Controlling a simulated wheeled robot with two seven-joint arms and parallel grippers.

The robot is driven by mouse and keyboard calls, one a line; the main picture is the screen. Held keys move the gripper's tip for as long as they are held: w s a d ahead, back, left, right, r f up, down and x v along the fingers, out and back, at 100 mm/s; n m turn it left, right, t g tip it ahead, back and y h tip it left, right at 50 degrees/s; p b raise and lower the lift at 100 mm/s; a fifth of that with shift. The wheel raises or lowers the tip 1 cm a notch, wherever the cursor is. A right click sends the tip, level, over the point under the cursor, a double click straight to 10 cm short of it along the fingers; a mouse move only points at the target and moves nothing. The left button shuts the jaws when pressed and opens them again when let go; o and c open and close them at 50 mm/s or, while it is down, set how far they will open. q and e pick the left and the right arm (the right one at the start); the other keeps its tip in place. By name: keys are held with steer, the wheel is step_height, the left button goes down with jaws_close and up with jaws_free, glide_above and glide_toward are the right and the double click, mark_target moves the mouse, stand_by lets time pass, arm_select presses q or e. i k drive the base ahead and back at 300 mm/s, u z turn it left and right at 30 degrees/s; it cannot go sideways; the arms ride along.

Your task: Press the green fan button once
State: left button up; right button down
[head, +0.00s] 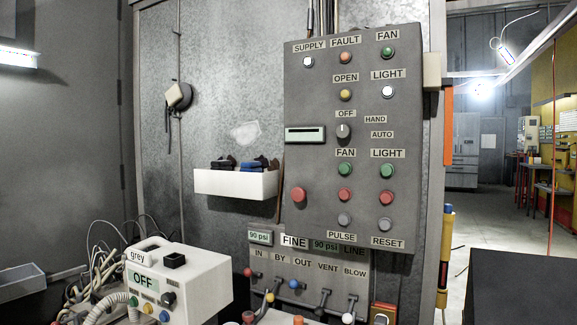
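The grey control panel (310,100) hangs on the metal wall in the middle of the head view. The green fan button (344,170) sits below a "FAN" label in its lower half, just above a red button (344,196). A second green round piece (387,52), also labelled "FAN", is at the panel's top right. Another green button (387,170) sits under a "LIGHT" label to the right of the fan button. Nothing covers the fan button. Neither of my grippers shows in this view.
A larger red button (299,195) is at the panel's left edge. A lower valve panel (265,262) with several levers is beneath it. A white box marked "grey" (203,282) stands at lower left. A white bin (236,183) is fixed left of the panel.

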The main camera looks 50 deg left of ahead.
mark_target(345, 168)
steer(key=u, duration=1.15)
steer(key=i, duration=1.05)
steer(key=u, duration=1.1)
